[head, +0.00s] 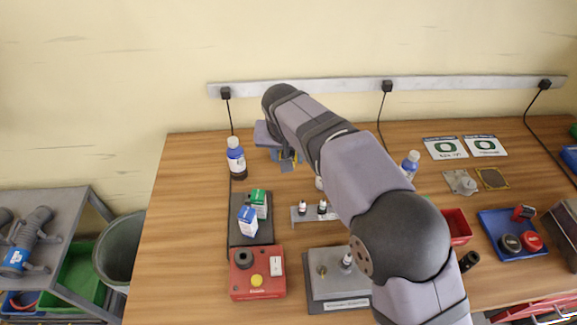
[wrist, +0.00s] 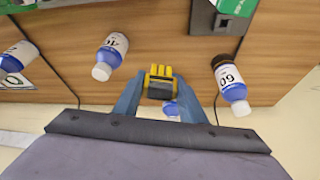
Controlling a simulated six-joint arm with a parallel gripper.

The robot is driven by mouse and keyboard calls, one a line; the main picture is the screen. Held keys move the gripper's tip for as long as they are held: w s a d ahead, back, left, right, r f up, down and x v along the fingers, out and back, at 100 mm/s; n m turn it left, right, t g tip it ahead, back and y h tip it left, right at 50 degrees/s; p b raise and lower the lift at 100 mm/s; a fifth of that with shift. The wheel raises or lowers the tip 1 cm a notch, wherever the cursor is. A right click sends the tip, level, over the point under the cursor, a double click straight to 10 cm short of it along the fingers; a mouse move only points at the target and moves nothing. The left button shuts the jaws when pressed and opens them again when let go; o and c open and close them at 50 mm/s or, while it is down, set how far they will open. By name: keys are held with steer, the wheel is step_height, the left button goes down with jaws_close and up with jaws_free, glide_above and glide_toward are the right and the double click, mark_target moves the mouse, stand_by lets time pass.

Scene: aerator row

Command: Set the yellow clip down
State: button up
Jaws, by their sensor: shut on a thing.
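My gripper (wrist: 160,88) is shut on the yellow clip (wrist: 160,72), which has a dark grey part below its yellow ribs. The clip sits between the two blue-grey fingers, with wooden table behind it in the wrist view. I cannot tell how high the clip is above the table.
In the head view, small boxes (head: 248,220) stand on a dark mat, and a red control box (head: 257,273) is in front.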

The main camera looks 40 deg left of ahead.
steer(key=shift+r, duration=0.4)
steer(key=shift+r, duration=0.1)
